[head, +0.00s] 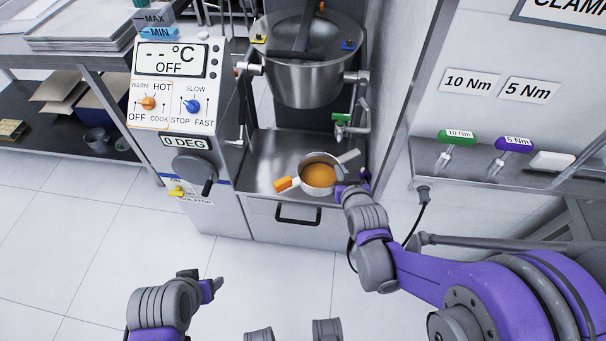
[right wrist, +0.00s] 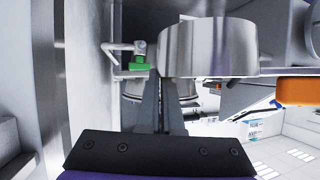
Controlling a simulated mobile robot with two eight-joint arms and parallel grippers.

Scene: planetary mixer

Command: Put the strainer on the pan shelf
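A round steel vessel (head: 307,161) with an orange handle (head: 286,184) and an orange-brown inside stands on the steel shelf (head: 262,150) under the mixer bowl. I cannot tell whether it is the strainer or a pan. A flat grey piece (head: 348,156) sticks out at its right. My right gripper (head: 343,183) is low at the vessel's right side. In the right wrist view its fingers (right wrist: 160,105) are close together beside a steel cylinder (right wrist: 208,47), with nothing clearly between them; contact is unclear. My left gripper (head: 214,287) is over the floor, away from the shelf.
The mixer bowl (head: 303,85) hangs above the shelf. A green-handled valve (head: 341,118) is behind, and a control panel (head: 178,85) stands at left. A wall ledge (head: 470,178) with green and purple tools is at right. The front floor is clear.

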